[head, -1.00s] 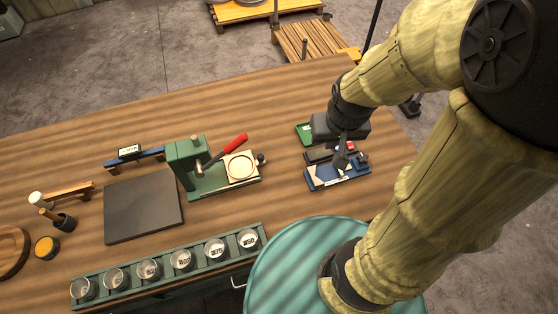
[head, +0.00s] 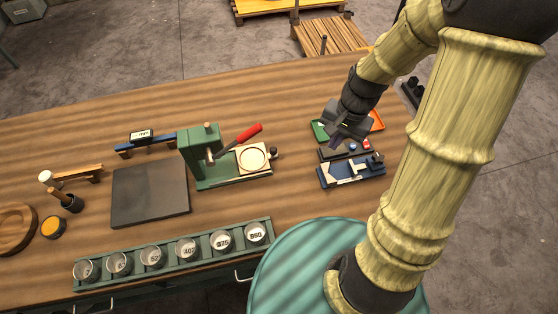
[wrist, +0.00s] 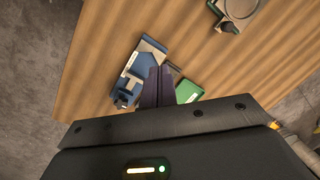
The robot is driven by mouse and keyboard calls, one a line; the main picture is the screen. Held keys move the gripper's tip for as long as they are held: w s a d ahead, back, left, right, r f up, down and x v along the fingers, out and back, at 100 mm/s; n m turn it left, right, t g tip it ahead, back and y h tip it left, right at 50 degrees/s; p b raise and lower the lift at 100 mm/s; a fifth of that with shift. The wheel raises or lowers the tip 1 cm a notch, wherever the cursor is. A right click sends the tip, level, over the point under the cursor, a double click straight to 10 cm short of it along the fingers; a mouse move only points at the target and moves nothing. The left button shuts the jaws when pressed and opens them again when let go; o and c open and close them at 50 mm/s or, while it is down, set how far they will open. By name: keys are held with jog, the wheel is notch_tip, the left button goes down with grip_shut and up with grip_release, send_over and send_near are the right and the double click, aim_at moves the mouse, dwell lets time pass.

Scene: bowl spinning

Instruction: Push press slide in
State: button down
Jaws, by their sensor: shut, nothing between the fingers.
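The green press (head: 205,160) with a red lever handle (head: 245,134) stands mid-table. Its pale slide (head: 269,163) with a round recess sticks out at the right side and ends in a dark knob (head: 273,153). In the wrist view the slide (wrist: 240,8) and its knob (wrist: 231,27) show at the top right. My gripper (head: 334,142) is at the right of the table, above a green tray and a blue fixture, well right of the slide and apart from it. Its fingers are together and empty in the wrist view (wrist: 158,72).
The blue fixture (head: 350,178) and the green tray (head: 319,131) lie near my gripper, with an orange tray (head: 377,120) beside them. A dark slab (head: 150,195) lies left of the press. A rack of cups (head: 204,254) runs along the front edge.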

aim_at(270, 165)
jog(key=w+a+f+m+g+y+b, duration=0.1)
jog(key=w+a+f+m+y+b, duration=0.2)
jog(key=w+f+m+y, duration=0.4)
notch_tip(270, 165, down, 3)
jog(key=m, duration=0.2)
jog(key=shift+w+a+m+g, duration=0.2)
jog(key=shift+a+m+g, duration=0.1)
jog(key=shift+g, duration=0.1)
jog(key=p+x, duration=0.2)
jog(key=x, duration=0.7)
jog(key=shift+s, duration=0.1)
jog(key=shift+s+a+f+p, duration=0.2)
jog(key=shift+a+p, duration=0.1)
jog(key=shift+a, duration=0.45)
jog(key=shift+s+a+f+p, duration=0.1)
jog(key=shift+s+a+p, duration=0.2)
jog(key=shift+a, duration=0.4)
jog(key=shift+s+a+f+p, duration=0.1)
jog(key=shift+a+p, duration=0.25)
jog(key=shift+a, duration=0.4)
jog(key=shift+w+a, duration=0.1)
jog(key=shift+w, duration=0.05)
